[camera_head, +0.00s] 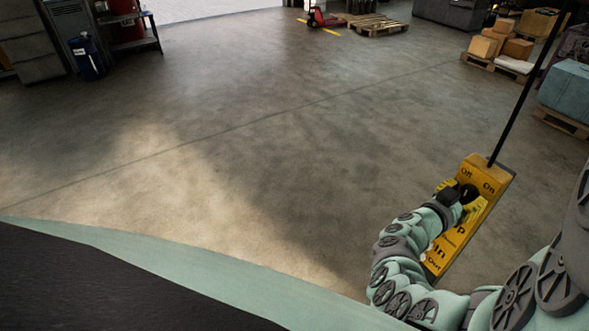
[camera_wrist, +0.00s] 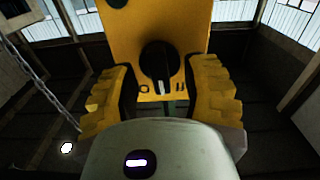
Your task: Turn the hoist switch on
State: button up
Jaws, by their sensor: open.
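The hoist control box (camera_head: 479,167) is a long yellow box hanging tilted from a black cable at the right of the head view. "Off" and "On" are printed at its top end. In the wrist view, its yellow face (camera_wrist: 158,20) fills the upper middle. The hoist switch is a black rotary knob (camera_wrist: 157,62) with a pale pointer mark at its lower end, between a ring mark and a double-bar mark. My gripper (camera_wrist: 160,78) is open, its ridged yellow fingers on either side of the knob with gaps. In the head view, my gripper (camera_head: 459,203) partly covers the box.
The black cable (camera_head: 525,95) rises from the box toward the upper right. Pallets with boxes (camera_head: 500,45) and a blue-grey covered load (camera_head: 568,88) stand at the right. A red pallet jack (camera_head: 322,18) is far back. The floor (camera_head: 240,130) is wide and clear.

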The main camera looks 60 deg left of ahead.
grip_shut()
dwell(0.3)
